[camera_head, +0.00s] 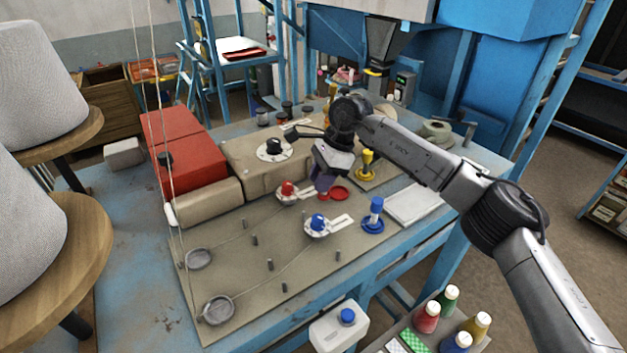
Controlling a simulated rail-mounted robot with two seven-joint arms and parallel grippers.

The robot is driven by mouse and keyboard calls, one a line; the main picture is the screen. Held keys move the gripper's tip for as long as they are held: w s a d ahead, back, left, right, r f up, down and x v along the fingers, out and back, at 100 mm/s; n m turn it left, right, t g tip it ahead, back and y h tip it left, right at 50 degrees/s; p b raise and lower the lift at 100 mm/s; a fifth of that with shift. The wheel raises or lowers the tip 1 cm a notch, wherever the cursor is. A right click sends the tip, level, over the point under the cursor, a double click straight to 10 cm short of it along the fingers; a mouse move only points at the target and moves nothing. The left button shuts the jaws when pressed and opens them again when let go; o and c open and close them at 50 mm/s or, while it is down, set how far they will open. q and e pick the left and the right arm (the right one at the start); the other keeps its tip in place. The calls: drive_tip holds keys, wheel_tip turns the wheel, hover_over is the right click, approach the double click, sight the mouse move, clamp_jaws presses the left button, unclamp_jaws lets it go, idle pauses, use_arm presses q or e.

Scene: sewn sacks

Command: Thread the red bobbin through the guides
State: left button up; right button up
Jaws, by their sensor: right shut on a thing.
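My right gripper (324,186) reaches in from the right over the board and is shut on the red bobbin (323,195), of which only a little red shows below the fingers. A red round base (338,193) lies just to its right. A white plate with a red knob (287,188) is just left of the gripper, and a white plate with a blue knob (318,221) is nearer. Small dark guide pegs (270,264) stand on the tan board (240,325). Thin threads run from two grey round dishes (199,258) toward the plates. My left gripper is not in view.
A white tray (413,204) lies right.

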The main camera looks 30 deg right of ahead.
drive_tip(key=shift+w+d+p, duration=0.15)
drive_tip(key=shift+d+p, duration=0.05)
drive_tip(key=shift+d, duration=1.05)
drive_tip(key=shift+w+d+p, duration=0.1)
drive_tip(key=shift+d+p, duration=0.1)
drive_tip(key=shift+d, duration=1)
drive_tip(key=shift+f+b, duration=0.3)
drive_tip(key=shift+f, duration=0.25)
drive_tip(key=o, duration=1)
